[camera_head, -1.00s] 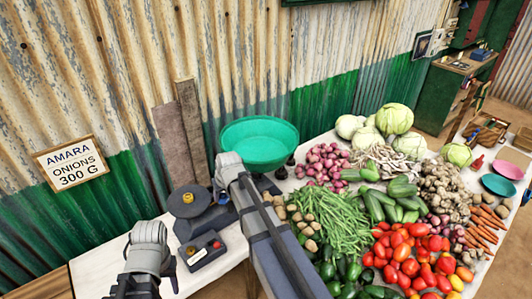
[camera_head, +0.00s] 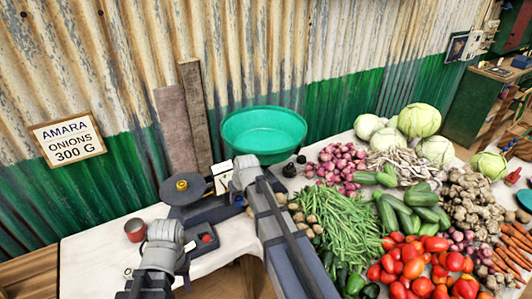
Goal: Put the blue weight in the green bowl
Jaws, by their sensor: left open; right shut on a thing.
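The green bowl (camera_head: 264,128) sits at the back of the stall, left of the vegetables. A small blue patch, likely the blue weight (camera_head: 237,200), shows at the left edge of my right wrist. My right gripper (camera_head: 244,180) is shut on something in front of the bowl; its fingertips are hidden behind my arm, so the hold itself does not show. My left gripper (camera_head: 160,258) is at the near left, over the table by the weight box, and open; its fingertips are hard to make out. A dark box (camera_head: 205,240) with a red-topped weight is partly covered by my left arm.
A dark scale plate (camera_head: 183,190) with a brass weight stands left of the bowl. A white card-like part (camera_head: 222,177) is beside it. Onions (camera_head: 338,165) and green beans (camera_head: 338,225) crowd the right side.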

